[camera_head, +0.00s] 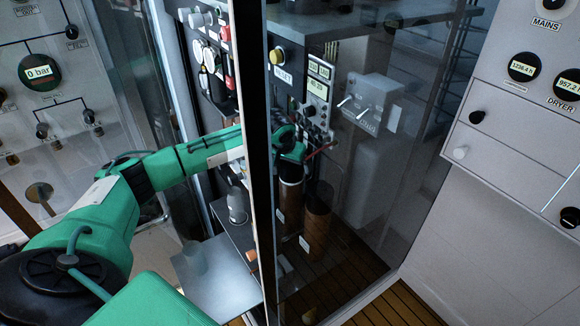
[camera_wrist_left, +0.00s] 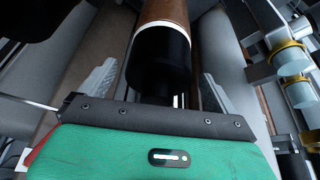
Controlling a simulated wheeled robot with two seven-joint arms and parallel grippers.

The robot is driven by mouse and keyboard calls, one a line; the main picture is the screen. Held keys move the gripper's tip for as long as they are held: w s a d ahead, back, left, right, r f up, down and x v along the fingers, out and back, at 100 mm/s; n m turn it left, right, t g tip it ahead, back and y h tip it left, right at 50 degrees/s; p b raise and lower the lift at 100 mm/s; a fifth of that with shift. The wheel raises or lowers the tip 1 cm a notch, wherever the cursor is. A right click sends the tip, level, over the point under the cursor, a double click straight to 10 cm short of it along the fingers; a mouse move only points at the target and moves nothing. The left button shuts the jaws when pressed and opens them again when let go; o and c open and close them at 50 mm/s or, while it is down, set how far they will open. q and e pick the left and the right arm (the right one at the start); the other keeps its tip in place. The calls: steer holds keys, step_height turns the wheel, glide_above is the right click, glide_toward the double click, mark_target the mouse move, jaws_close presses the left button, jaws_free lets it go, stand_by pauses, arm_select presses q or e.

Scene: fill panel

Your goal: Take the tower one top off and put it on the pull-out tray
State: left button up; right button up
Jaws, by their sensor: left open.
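A brown upright tower (camera_head: 290,202) with a dark top (camera_head: 291,170) stands behind the glass in the head view. A second brown tower (camera_head: 317,228) stands just right of it; no label tells which is tower one. My left gripper (camera_head: 297,150) is at the dark top, partly hidden by the door-frame edge. In the left wrist view the open fingers of my left gripper (camera_wrist_left: 155,92) lie on either side of a black cylindrical top (camera_wrist_left: 160,62), which joins a brown body. Contact cannot be told. A flat grey plate, seemingly the pull-out tray (camera_head: 222,289), sticks out low, left of the towers.
A dark vertical frame edge (camera_head: 258,130) and glass pane stand in front of the towers, close to my left forearm. A panel with knobs and a reset button (camera_head: 278,56) is above. A grey box (camera_head: 368,100) is to the right. Wood-slat floor (camera_head: 400,305) lies below.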

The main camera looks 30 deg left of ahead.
arm_select(q)
steer(key=shift+x, duration=1.3)
steer(key=shift+s+d, duration=0.1)
steer(key=shift+s, duration=0.1)
steer(key=c, duration=1.3)
steer(key=shift+r, duration=0.15)
